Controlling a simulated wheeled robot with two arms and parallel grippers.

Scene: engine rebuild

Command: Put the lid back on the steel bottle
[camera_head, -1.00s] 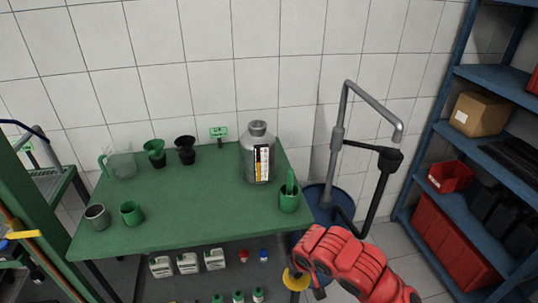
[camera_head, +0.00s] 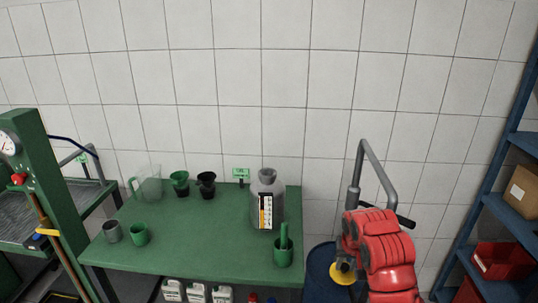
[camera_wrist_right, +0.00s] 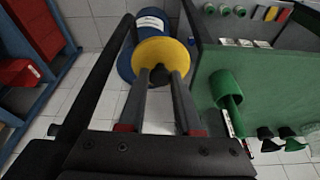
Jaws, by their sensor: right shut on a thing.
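The steel bottle (camera_head: 267,205) stands upright at the right back of the green table (camera_head: 190,262), its neck uncovered and a striped label on its front. My right gripper (camera_head: 348,262) is off the table's right end, right of the bottle and apart from it. It is shut on a yellow round lid (camera_head: 342,274). In the right wrist view the fingers (camera_wrist_right: 161,78) pinch the dark knob of the yellow lid (camera_wrist_right: 163,50). In that view the bottle cannot be clearly made out. My left gripper is not in view.
Funnels, a clear jug (camera_head: 148,184) and cups stand further left. A blue drum (camera_head: 319,268) with a grey pipe (camera_head: 372,170) is right of the table. Shelves (camera_head: 490,215) stand at far right.

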